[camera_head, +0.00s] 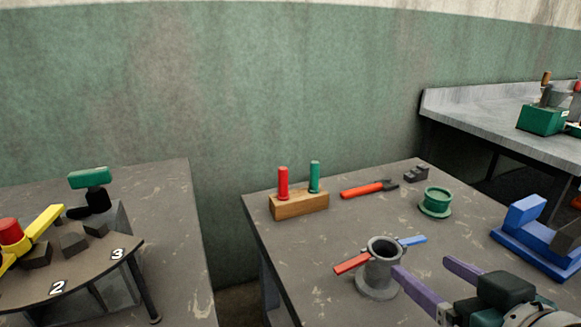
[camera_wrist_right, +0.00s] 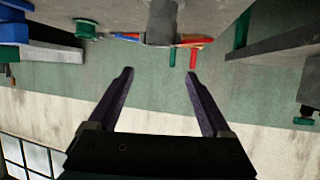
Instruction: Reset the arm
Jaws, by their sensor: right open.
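My right gripper (camera_head: 423,266) has purple fingers and comes in from the lower right in the head view. Its fingers are spread apart with nothing between them. The fingertips appear close to the right of a grey metal cup (camera_head: 381,272) with red and blue handles. In the right wrist view the open fingers (camera_wrist_right: 158,72) point toward the green wall, and the scene appears upside down. The cup shows beyond them at the top of that view (camera_wrist_right: 161,22). My left gripper is not in view.
The middle table (camera_head: 325,242) also carries a wooden block (camera_head: 298,206) with red and green pegs, a red-handled tool (camera_head: 363,190), a green flanged part (camera_head: 436,203) and a blue fixture (camera_head: 535,250). A numbered stand (camera_head: 75,281) occupies the left table. A workbench (camera_head: 480,112) stands behind right.

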